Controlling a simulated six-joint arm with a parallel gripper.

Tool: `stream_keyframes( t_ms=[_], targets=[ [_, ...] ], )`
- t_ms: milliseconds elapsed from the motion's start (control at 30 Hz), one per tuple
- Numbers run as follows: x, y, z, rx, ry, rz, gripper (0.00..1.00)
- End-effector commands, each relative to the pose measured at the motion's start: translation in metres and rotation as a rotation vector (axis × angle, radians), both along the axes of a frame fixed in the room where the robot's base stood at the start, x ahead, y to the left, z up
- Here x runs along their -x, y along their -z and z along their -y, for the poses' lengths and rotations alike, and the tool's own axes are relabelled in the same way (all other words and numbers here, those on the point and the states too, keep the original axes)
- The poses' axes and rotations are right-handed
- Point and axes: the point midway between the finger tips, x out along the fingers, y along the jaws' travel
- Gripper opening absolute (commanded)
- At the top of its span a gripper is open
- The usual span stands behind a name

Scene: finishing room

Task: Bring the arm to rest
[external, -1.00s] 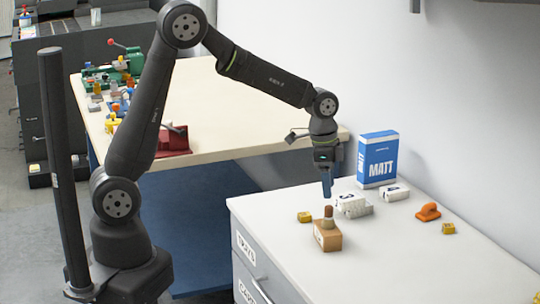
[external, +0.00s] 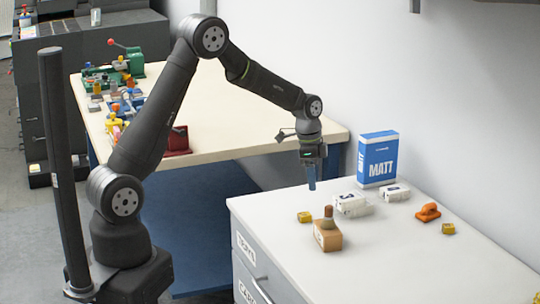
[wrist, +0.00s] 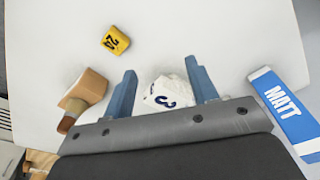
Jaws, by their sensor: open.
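My gripper (external: 311,184) hangs fingers down above the left end of the white cabinet top (external: 420,262). In the wrist view my gripper (wrist: 163,88) shows two blue fingers spread apart with nothing held between them. A white numbered block (wrist: 166,92) appears between the fingers in that view, but it lies on the surface below. In the external view this white block (external: 351,204) is to the right of the gripper and apart from it.
A wooden stamp-like block (external: 327,236), yellow tags (external: 305,217) (external: 448,229), another white block (external: 396,193), an orange piece (external: 428,212) and an upright blue MATT box (external: 377,160) stand on the cabinet. The cabinet's front right is clear. A cream-topped bench (external: 240,115) stands behind.

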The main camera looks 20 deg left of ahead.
Motion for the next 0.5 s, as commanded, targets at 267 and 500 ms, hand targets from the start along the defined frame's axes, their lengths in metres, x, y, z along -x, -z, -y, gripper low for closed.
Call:
stream_keyframes(
  t_ms=[267, 500],
  targets=[
    [-0.027, 0.019, -0.017, 0.0, -0.001, 0.0, 0.53],
    [-0.032, 0.023, -0.02, 0.001, 0.0, 0.0, 0.53]
  ],
)
